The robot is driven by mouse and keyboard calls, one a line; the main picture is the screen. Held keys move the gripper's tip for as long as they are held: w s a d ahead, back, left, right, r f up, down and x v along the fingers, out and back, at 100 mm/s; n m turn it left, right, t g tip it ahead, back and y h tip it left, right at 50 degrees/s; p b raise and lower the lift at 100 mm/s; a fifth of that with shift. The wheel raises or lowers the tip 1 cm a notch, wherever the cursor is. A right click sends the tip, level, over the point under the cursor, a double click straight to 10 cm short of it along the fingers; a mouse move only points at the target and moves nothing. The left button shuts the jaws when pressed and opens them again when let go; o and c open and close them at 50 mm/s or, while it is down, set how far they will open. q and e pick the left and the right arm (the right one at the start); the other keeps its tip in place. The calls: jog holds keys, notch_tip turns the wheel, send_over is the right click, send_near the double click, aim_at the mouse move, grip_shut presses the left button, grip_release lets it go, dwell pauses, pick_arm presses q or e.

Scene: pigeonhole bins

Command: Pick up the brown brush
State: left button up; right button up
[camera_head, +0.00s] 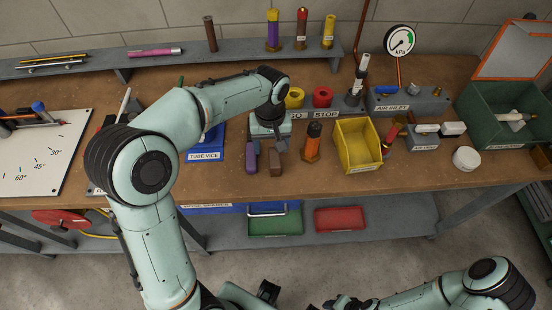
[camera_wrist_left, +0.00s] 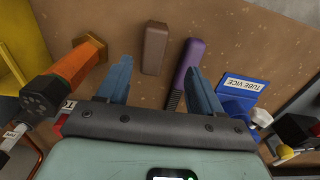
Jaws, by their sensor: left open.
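A brown block-like piece (camera_head: 275,163), which appears to be the brown brush, lies on the workbench (camera_head: 225,180) near its front edge. In the left wrist view the brown brush (camera_wrist_left: 155,48) is a plain brown bar; no bristles are visible. My left gripper (camera_head: 268,146) is open above the bench just behind it. In the left wrist view the brush lies ahead, between the lines of the two blue fingers (camera_wrist_left: 157,68), and nothing is held. A purple-handled tool (camera_wrist_left: 187,62) lies right beside it. My right arm (camera_head: 430,297) is low at the right; its jaws are unclear.
An orange-handled tool (camera_head: 313,142) and a yellow bin (camera_head: 358,146) stand right of the brush. The blue tube vice (camera_head: 206,146) is to the left. A raised shelf (camera_head: 180,60) runs along the back. Bare bench lies in front of the brush.

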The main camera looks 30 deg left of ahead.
aim_at(275, 156)
pick_arm(q)
notch_tip(275, 156, down, 4)
jog(key=shift+r, duration=0.1)
jog(key=f, duration=0.2)
jog(key=w+f, duration=0.1)
jog(key=f, duration=0.1)
jog(key=shift+w+d+f, duration=0.1)
jog(key=shift+w+f, duration=0.1)
jog(key=shift+f, duration=0.55)
pick_arm(e)
jog(key=shift+f, duration=0.25)
pick_arm(q)
jog(key=c, duration=1.1)
jog(key=shift+r, duration=0.1)
notch_tip(275, 156, up, 20)
jog(key=shift+f+p, duration=0.1)
jog(key=shift+p, duration=1.1)
pick_arm(e)
jog(key=w+r, duration=0.2)
jog(key=r, duration=0.1)
jog(key=shift+w+r, duration=0.1)
jog(key=shift+r, duration=0.1)
